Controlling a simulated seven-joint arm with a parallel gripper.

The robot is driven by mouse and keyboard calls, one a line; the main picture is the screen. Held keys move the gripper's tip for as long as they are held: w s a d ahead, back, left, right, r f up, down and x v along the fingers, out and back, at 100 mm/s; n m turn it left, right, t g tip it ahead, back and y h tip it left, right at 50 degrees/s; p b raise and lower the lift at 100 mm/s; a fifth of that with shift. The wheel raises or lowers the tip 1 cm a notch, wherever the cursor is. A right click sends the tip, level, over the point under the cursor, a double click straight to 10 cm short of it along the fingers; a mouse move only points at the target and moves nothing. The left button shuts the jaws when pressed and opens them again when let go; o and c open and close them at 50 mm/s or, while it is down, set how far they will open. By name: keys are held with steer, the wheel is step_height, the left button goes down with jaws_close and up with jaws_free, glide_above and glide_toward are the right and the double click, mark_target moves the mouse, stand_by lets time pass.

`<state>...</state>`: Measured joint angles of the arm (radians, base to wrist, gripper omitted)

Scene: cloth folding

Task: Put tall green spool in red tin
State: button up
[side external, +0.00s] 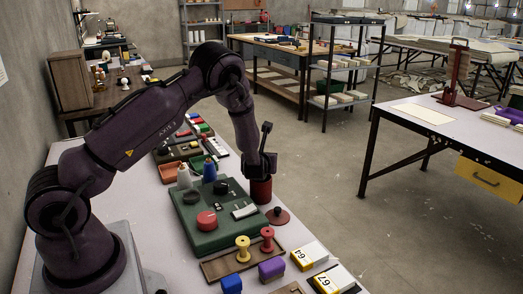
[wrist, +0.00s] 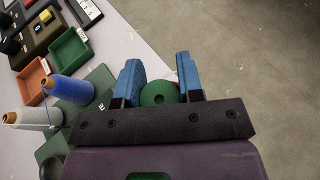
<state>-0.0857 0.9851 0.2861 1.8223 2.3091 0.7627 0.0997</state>
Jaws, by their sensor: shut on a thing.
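A green spool (wrist: 158,95), seen from its end with a dark centre hole, sits between the two blue fingers of my gripper (wrist: 160,82) in the wrist view. The fingers are shut on it. In the side view my gripper (side external: 260,165) points down directly over the dark red tin (side external: 261,191), near the table's right edge. The spool cannot be made out there, and I cannot tell how far it is inside the tin. The tin is hidden in the wrist view. A flat dark red round lid (side external: 279,216) with a knob lies beside the tin.
A green case (side external: 212,236) with a red disc (side external: 206,220) on top stands left of the tin. A wooden tray (side external: 222,268) holds yellow and red spools in front. Blue (wrist: 72,90) and white (wrist: 35,118) thread cones stand left of my gripper.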

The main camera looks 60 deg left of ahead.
steer(key=shift+f, duration=1)
steer(key=o, duration=1)
step_height(320, 180, up, 7)
